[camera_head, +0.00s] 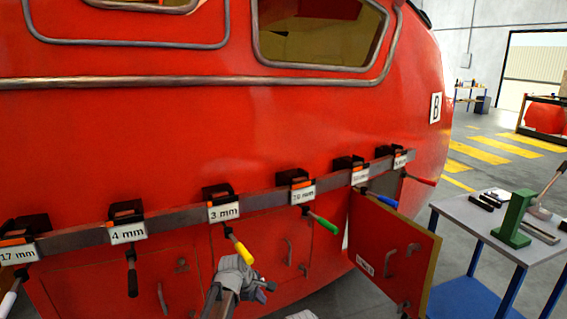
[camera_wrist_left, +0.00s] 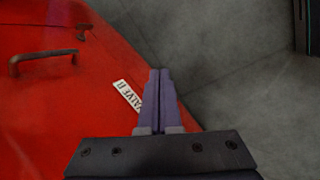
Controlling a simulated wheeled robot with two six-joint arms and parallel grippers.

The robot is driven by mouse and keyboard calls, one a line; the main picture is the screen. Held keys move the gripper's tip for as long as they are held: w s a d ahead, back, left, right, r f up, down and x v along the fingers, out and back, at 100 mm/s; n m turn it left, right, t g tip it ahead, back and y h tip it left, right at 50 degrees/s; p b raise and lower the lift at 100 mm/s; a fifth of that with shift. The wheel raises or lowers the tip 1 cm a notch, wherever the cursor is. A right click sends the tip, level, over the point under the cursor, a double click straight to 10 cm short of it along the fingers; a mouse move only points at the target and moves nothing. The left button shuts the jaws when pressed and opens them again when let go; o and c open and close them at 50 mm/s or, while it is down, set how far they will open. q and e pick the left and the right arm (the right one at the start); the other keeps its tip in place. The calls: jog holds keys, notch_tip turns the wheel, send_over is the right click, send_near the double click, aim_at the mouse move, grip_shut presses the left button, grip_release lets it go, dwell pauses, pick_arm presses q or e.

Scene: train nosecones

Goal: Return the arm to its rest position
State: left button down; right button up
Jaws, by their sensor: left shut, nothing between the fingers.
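My left gripper (camera_wrist_left: 159,88) is shut and empty in the left wrist view, its two purple fingers together. Behind them are a red panel (camera_wrist_left: 60,110) with a dark handle and a white label (camera_wrist_left: 127,97) that seems to read "VALVE B", beside grey floor. In the head view my left arm's wrist (camera_head: 236,277) shows low in the middle, in front of the red nosecone (camera_head: 200,120); the fingertips are hard to make out there.
A rail (camera_head: 75,237) on the nosecone carries several labelled holders with coloured-handled tools. A red door (camera_head: 394,250) stands open at right. A grey table (camera_head: 490,222) with a green stand (camera_head: 515,220) is beyond it. Yellow-striped floor (camera_head: 490,150) lies at the back right.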

pick_arm(q)
jog(key=s+a+f+m+g+y, duration=0.1)
jog(key=s+a+m+g+y, duration=0.1)
jog(key=s+a+m, duration=0.55)
jog(key=s+a+f+m+g+y, duration=0.1)
jog(key=s+a+m+g, duration=0.1)
jog(key=s+m, duration=0.9)
jog(key=s+d+r+y+p, duration=0.1)
jog(key=s+d+r+p, duration=0.4)
jog(key=s+d, duration=0.3)
jog(key=shift+d+r+g+p, duration=0.2)
jog(key=shift+d+g+p, duration=0.15)
jog(key=shift+d, duration=0.9)
